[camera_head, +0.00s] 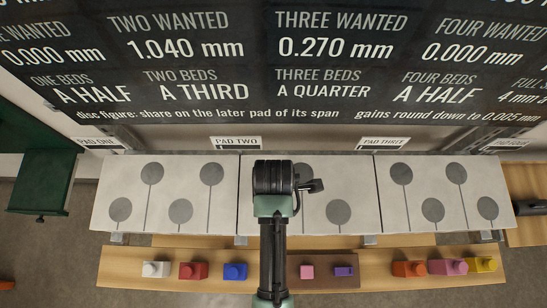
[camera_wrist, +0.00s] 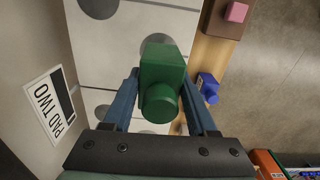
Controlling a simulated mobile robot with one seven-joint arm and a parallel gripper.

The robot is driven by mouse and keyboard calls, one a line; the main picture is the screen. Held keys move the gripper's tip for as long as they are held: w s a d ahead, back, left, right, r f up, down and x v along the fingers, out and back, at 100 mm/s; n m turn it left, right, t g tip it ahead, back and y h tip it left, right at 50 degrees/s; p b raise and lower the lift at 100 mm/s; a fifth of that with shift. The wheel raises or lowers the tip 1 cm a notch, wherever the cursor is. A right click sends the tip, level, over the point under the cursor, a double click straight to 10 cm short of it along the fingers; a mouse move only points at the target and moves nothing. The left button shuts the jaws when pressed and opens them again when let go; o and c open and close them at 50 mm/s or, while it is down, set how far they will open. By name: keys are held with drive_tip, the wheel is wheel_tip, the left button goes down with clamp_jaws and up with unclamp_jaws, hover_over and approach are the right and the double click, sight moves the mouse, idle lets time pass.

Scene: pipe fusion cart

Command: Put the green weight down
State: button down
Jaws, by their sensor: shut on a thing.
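The green weight (camera_wrist: 162,75) is a block with a round knob, held between the two blue fingers of my gripper (camera_wrist: 163,103) in the wrist view. Light pads with grey discs (camera_wrist: 98,6) lie below it; one disc is partly hidden behind the weight. I cannot tell whether the weight touches the pad. The green weight and the fingertips are hidden there.
A wooden shelf (camera_head: 385,282) along the pads' near side holds several coloured weights, including a blue one (camera_head: 235,271), a purple one (camera_head: 344,271) and an orange one (camera_head: 408,269). A dark figure board (camera_head: 260,70) stands behind. A green cabinet (camera_head: 42,170) is at left.

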drive_tip(key=shift+w+f+p, duration=0.2)
drive_tip(key=shift+f+p, duration=0.15)
drive_tip(key=shift+f, duration=1.85)
drive_tip(key=shift+f, duration=0.2)
drive_tip(key=shift+c, duration=1)
unclamp_jaws()
drive_tip(key=shift+s, duration=0.1)
drive_tip(key=shift+r, duration=0.1)
wheel_tip(320, 180, up, 12)
drive_tip(key=shift+r+b, duration=0.1)
drive_tip(key=shift+b, duration=0.6)
